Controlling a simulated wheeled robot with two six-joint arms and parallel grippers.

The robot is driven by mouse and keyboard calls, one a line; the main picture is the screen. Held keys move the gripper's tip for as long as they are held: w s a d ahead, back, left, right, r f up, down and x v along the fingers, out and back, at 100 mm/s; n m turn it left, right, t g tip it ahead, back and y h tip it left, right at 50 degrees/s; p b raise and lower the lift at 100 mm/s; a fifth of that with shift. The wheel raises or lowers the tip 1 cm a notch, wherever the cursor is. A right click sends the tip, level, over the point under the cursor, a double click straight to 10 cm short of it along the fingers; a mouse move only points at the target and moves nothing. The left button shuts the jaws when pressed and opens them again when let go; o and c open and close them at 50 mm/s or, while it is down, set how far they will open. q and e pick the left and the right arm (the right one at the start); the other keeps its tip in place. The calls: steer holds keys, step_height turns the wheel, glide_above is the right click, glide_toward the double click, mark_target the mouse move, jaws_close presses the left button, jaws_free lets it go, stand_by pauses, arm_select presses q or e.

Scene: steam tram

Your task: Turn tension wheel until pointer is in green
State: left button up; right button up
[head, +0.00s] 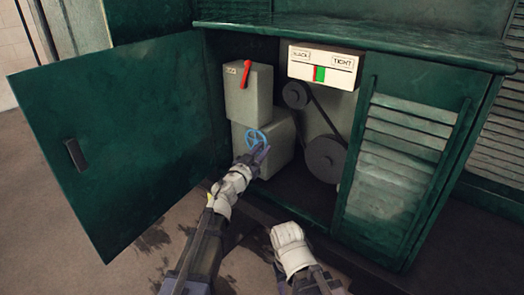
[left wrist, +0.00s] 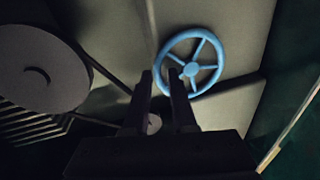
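The blue spoked tension wheel (head: 254,137) is on the front of a grey housing inside the open cabinet. It also shows in the left wrist view (left wrist: 192,71). My left gripper (head: 260,152) is just in front of the wheel's lower part. In the left wrist view its fingers (left wrist: 161,76) are apart, and the wheel's left rim appears between and behind the fingertips. I cannot tell if they touch. The gauge (head: 302,68) reads SLACK at left and TIGHT at right.
A grey box with a red lever (head: 246,75) stands above left of the wheel. A belt runs over two dark pulleys (head: 325,158) to the right. The green door (head: 120,135) stands open at left; a louvred panel (head: 400,160) bounds the right.

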arm_select(q)
steer(key=v, duration=0.7)
steer(key=shift+s, duration=0.25)
steer(key=shift+a, duration=0.1)
steer(key=shift+o, duration=0.8)
steer(key=shift+r, duration=0.25)
steer(key=shift+o, duration=0.6)
steer(key=r+p, duration=0.1)
steer(key=p, duration=0.2)
steer(key=shift+r+g, duration=0.3)
steer(key=shift+r, duration=0.05)
steer(key=shift+f, duration=0.2)
steer(key=x, duration=0.8)
steer(key=shift+f, duration=0.1)
steer(key=shift+s, duration=0.1)
